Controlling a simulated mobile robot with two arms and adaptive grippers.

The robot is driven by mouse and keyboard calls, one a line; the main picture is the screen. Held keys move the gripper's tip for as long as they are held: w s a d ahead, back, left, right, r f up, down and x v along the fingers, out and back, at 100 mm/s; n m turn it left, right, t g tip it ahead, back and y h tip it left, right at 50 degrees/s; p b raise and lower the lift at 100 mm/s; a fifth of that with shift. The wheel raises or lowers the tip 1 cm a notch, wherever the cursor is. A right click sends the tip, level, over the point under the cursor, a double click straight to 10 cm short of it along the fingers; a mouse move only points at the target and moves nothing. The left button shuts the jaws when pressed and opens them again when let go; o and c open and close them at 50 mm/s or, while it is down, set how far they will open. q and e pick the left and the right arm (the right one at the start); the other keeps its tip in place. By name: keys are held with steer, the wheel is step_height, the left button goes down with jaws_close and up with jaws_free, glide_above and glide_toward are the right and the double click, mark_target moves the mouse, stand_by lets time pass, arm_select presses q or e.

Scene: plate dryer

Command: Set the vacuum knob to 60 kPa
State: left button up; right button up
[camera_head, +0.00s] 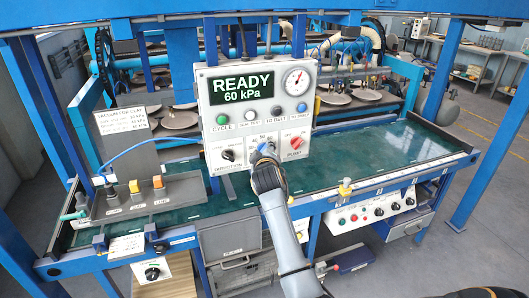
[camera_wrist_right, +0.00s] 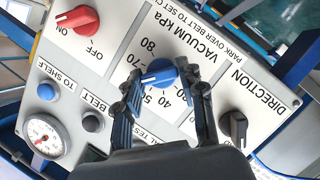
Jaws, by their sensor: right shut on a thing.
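The blue vacuum knob (camera_head: 266,147) is on the white control panel (camera_head: 258,105). My right gripper (camera_head: 265,162) reaches it from below. In the right wrist view the knob (camera_wrist_right: 160,72) sits between my two dark fingers (camera_wrist_right: 160,84), which are shut on its sides. The knob's white pointer line faces left in that view, between the 70 and 50 marks; the label there is hidden by a finger. The display (camera_head: 238,88) reads READY, 60 kPa. My left gripper is not in view.
The red pump knob (camera_wrist_right: 78,18) and black direction knob (camera_wrist_right: 234,126) flank the blue one. Push buttons and a round gauge (camera_head: 296,82) sit above. A grey tray with switches (camera_head: 140,204) stands on the green belt (camera_head: 390,146), which is clear to the right.

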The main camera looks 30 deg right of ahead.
steer(key=shift+f, duration=0.15)
steer(key=o, duration=1.2)
steer(key=shift+c, duration=0.2)
steer(key=shift+s, duration=0.1)
steer(key=v, duration=1.1)
steer(key=shift+s+a+r, duration=0.2)
steer(key=shift+s, duration=0.15)
steer(key=shift+f, duration=0.1)
